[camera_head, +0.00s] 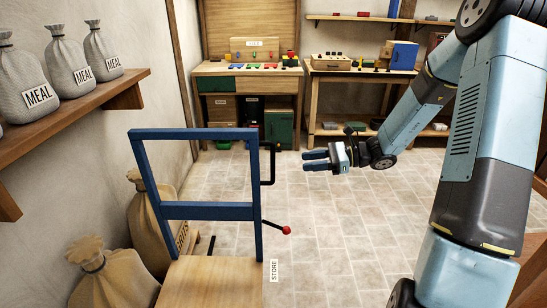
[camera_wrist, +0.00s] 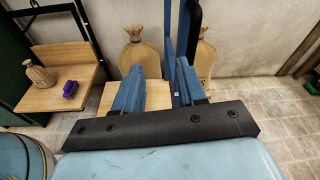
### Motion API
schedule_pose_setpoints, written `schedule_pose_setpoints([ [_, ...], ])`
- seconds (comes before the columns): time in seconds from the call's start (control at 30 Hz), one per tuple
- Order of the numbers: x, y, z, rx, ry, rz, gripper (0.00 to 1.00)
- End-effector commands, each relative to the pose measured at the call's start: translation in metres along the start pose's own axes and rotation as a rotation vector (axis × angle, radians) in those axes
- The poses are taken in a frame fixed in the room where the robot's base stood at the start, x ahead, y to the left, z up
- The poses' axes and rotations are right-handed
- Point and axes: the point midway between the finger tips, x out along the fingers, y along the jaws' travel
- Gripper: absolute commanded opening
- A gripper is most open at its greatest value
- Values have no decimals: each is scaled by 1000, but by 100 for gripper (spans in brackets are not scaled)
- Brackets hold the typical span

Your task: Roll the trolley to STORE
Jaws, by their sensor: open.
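The trolley has a blue upright frame (camera_head: 205,211) and a wooden deck (camera_head: 210,283), at lower centre-left in the head view. A black handle (camera_head: 270,165) sticks out from its right post. Below it is a lever with a red knob (camera_head: 287,230). A white STORE label (camera_head: 274,270) shows just right of the deck; whether it lies on the floor is unclear. My gripper (camera_head: 304,160) is open and empty, to the right of the handle and apart from it. In the wrist view, the blue frame (camera_wrist: 169,45) and black handle (camera_wrist: 194,30) show beyond my fingers (camera_wrist: 157,78).
Sacks (camera_head: 108,277) stand on the floor by the left wall. A wall shelf (camera_head: 75,115) holds MEAL sacks. Two benches (camera_head: 250,72) (camera_head: 345,75) line the back. The tiled floor (camera_head: 345,215) right of the trolley is clear. The wrist view shows a wooden platform (camera_wrist: 50,98) with a small sack and purple object.

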Motion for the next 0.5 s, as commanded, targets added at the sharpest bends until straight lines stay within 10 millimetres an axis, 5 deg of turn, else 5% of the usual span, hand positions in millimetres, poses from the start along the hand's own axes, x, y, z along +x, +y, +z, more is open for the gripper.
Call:
schedule_pose_setpoints([
  [0.23,-8,-27,-27,141,-135,-128,40],
  [0.5,-1,-35,-31,173,-168,-159,40],
])
